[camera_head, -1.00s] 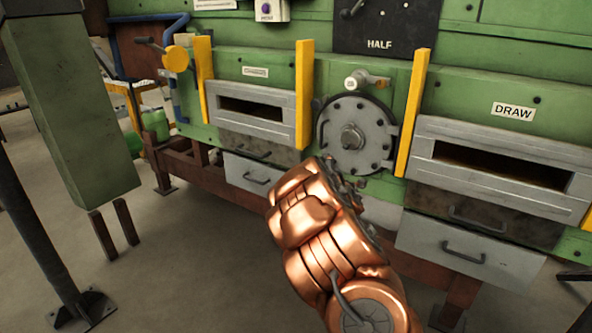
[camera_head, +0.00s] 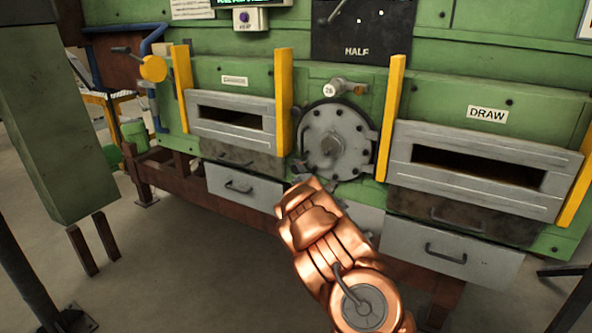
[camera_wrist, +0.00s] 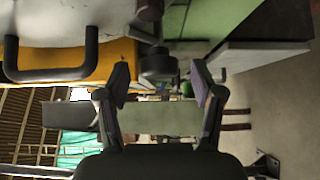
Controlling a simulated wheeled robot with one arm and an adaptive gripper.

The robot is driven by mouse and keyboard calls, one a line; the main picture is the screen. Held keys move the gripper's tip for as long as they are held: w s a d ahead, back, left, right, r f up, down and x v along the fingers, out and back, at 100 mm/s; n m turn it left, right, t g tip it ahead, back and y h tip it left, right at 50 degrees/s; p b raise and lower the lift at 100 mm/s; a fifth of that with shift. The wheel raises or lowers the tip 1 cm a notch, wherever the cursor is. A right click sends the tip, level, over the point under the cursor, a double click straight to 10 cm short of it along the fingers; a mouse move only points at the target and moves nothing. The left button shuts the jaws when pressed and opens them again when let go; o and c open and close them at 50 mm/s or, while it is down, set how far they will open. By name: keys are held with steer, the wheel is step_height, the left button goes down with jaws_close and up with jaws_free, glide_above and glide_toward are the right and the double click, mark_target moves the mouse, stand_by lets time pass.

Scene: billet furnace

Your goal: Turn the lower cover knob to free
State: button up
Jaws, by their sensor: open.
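The round grey bolted cover (camera_head: 351,130) is on the green furnace front, with a hub at its centre. In the wrist view a dark round knob (camera_wrist: 157,66) shows between the fingertips, with no clear contact. It may be the lower cover knob. I cannot make that knob out in the head view, nor read its setting.
Yellow posts (camera_head: 285,105) (camera_head: 391,115) flank the cover. Slotted grey doors (camera_head: 233,103) (camera_head: 405,155) and drawers (camera_head: 245,186) (camera_head: 451,250) lie on both sides. A black U-shaped handle (camera_wrist: 50,74) is close in the wrist view. Open floor lies at lower left.

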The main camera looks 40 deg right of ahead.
steer(key=shift+x, duration=1.15)
steer(key=c, duration=1.1)
